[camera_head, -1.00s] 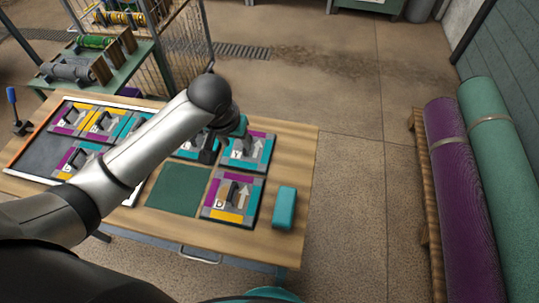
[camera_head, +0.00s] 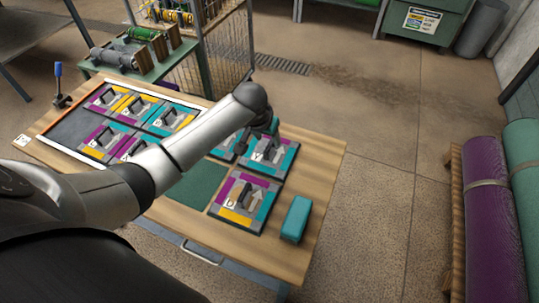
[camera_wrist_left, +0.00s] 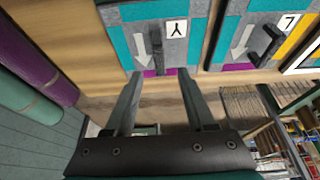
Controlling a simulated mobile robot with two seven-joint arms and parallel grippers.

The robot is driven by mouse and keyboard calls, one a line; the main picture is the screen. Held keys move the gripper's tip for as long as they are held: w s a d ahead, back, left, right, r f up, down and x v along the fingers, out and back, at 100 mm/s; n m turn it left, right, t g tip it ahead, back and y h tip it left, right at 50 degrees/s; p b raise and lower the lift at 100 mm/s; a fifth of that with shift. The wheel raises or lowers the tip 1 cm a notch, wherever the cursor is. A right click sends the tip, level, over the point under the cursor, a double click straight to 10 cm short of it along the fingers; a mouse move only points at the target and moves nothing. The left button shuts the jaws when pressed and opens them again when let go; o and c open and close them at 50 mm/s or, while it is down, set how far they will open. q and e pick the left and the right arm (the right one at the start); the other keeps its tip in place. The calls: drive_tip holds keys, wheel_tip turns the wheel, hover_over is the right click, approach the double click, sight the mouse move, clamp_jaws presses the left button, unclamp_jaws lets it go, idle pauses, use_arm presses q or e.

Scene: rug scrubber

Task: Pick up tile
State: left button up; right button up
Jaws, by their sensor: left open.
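Square tiles patterned in teal, purple, yellow and grey, with black handles, lie on a wooden table. A tile with a Y label and grey arrow (camera_head: 273,160) lies at the right of the top row, and it also shows in the left wrist view (camera_wrist_left: 150,42). A tile with a D label (camera_head: 236,214) lies in front of it. My left gripper (camera_wrist_left: 160,82) is open and empty, its fingers just off the Y tile's purple edge in the wrist view. My right gripper is out of view.
A teal block (camera_head: 296,218) sits right of the D tile. A bare green square (camera_head: 196,185) lies left of it. A framed tray (camera_head: 68,132) holds several tiles at left.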

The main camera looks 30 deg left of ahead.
sight(269, 145)
use_arm(q)
drive_tip(key=shift+w+f, duration=0.15)
drive_tip(key=shift+f, duration=0.4)
drive_tip(key=b+x, duration=0.2)
drive_tip(key=x, duration=0.2)
drive_tip(key=shift+f, duration=0.25)
drive_tip(key=shift+c, duration=0.2)
clamp_jaws()
idle(0.6)
